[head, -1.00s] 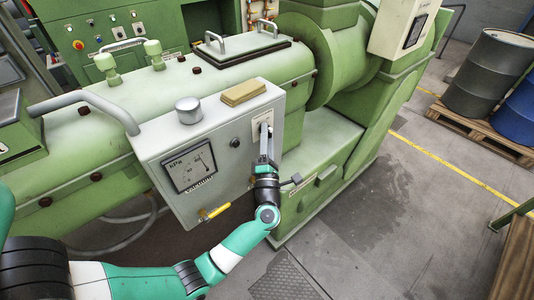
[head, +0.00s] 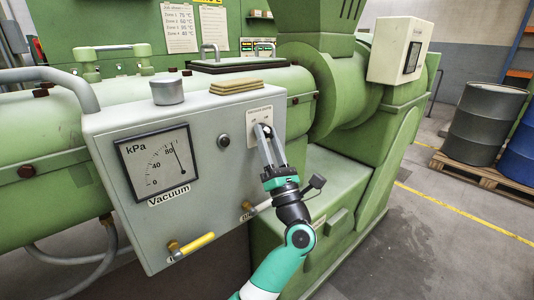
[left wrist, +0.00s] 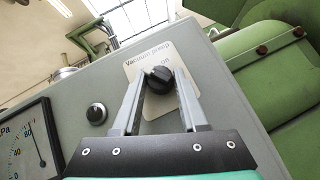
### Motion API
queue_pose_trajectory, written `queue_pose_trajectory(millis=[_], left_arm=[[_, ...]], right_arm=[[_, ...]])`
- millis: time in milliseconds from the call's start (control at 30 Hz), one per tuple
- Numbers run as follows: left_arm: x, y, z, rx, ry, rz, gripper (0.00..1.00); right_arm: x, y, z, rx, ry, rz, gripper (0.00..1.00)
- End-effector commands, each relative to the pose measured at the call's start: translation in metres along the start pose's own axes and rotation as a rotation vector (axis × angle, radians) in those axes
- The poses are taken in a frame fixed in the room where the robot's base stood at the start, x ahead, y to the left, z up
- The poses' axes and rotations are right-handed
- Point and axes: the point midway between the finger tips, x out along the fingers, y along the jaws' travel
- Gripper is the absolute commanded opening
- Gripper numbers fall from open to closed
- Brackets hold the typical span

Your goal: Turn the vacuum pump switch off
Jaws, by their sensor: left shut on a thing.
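The vacuum pump switch is a black rotary knob (left wrist: 158,80) on a pale label plate (left wrist: 150,68) reading "Vacuum pump", seen in the left wrist view. My left gripper (left wrist: 160,82) is shut on the knob, one grey finger on each side. In the head view the left gripper (head: 264,132) meets the plate (head: 258,116) at the grey box's right end, and its fingers mostly hide the knob. My right gripper is not in view.
The grey control box (head: 215,190) carries a vacuum gauge (head: 157,161), its needle past 80. A round dark button (head: 224,141) sits left of the switch. A yellow-handled valve (head: 192,244) juts out below. A metal cup (head: 168,91) and a yellowish block (head: 237,86) stand on top.

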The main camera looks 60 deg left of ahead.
Motion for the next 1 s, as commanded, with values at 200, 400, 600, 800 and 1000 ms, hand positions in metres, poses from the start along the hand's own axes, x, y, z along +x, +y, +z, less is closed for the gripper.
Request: queue_pose_trajectory(millis=[200,400,600,800,1000], left_arm=[[0.0001,-0.0004,-0.0001,-0.007,0.002,0.01,0.0],[0.0004,-0.0002,0.0001,-0.007,0.001,0.009,0.0],[0.0003,-0.0002,0.0001,-0.008,0.001,0.009,0.67],[0.0003,-0.0002,0.0001,-0.008,0.001,0.009,0.71],[-0.0059,-0.0007,0.0004,-0.008,0.001,0.007,0.71]], right_arm=[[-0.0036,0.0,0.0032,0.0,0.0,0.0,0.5],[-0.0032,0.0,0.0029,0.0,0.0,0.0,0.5],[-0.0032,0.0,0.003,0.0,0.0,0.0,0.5],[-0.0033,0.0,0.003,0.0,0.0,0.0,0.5],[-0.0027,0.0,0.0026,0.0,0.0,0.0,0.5]])
